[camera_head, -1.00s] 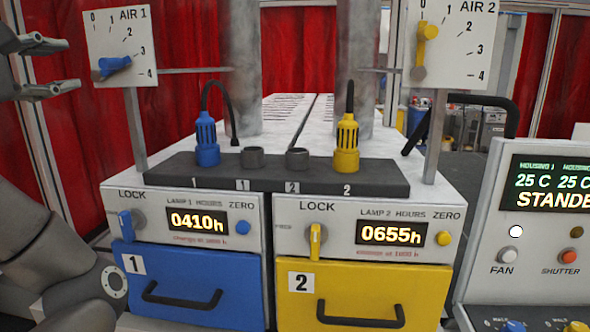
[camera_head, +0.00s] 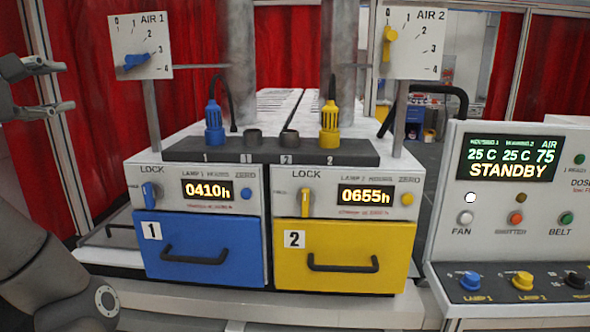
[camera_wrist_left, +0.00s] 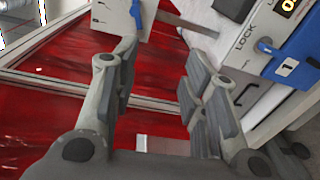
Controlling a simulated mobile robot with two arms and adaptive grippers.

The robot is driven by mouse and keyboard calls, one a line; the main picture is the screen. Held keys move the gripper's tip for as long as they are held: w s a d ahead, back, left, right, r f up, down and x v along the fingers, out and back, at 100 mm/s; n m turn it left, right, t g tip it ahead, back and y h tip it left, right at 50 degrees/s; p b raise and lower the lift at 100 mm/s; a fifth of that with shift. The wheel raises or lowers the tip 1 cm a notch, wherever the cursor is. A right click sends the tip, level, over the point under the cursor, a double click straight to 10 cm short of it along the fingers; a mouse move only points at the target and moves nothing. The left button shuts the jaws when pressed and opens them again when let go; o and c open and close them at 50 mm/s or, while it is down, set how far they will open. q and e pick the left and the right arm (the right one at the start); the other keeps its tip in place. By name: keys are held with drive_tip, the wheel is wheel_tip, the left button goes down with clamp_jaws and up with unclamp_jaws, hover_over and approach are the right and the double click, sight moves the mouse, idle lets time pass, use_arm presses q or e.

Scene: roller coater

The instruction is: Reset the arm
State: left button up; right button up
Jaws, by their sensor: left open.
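My left gripper (camera_head: 62,86) is at the left edge in the head view, empty, beside the AIR 1 dial plate and apart from it. In the left wrist view its fingers (camera_wrist_left: 160,85) stand wide apart with nothing between them. My left arm (camera_head: 45,265) shows at the lower left. My right gripper is not in view. The AIR 2 plate (camera_head: 425,45) has a yellow lever (camera_head: 389,40) pointing up near 0.
A blue drawer (camera_head: 200,235) and a yellow drawer (camera_head: 345,240) are closed. Above them, a blue plug (camera_head: 214,125) and a yellow plug (camera_head: 330,120) stand upright in the dark strip. The control panel (camera_head: 450,225) at right reads STANDBY. Red curtains (camera_head: 90,80) hang behind.

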use_arm(q)
drive_tip(key=w+d+f+m+g+y, duration=0.1)
drive_tip(key=w+d+f+m+g, duration=0.15)
drive_tip(key=f, duration=0.95)
drive_tip(key=w+d+f+m+g+y, duration=0.1)
drive_tip(key=w+f+m+g, duration=0.15)
drive_tip(key=f, duration=1.05)
drive_tip(key=s+d+f+m+g, duration=0.1)
drive_tip(key=s+d+f+m, duration=0.15)
drive_tip(key=f, duration=0.55)
drive_tip(key=s+d+f+m+g, duration=0.1)
drive_tip(key=s+d+f+m, duration=0.15)
drive_tip(key=f, duration=0.55)
drive_tip(key=s+d+f+m+g+h, duration=0.1)
drive_tip(key=s+d+f+m+g, duration=0.3)
drive_tip(key=s+f, duration=0.9)
drive_tip(key=s+d+f+m+g, duration=0.3)
drive_tip(key=s+d+f+m, duration=0.3)
drive_tip(key=s+f, duration=0.7)
drive_tip(key=s+a+f, duration=0.1)
drive_tip(key=s+f, duration=0.2)
drive_tip(key=f, duration=2)
drive_tip(key=s+a+f+m+g, duration=0.1)
drive_tip(key=s+a+f+g, duration=0.1)
drive_tip(key=s+f, duration=1.5)
drive_tip(key=shift+s+a+f+b, duration=0.25)
drive_tip(key=shift+s+a+b, duration=0.05)
drive_tip(key=shift+a, duration=0.4)
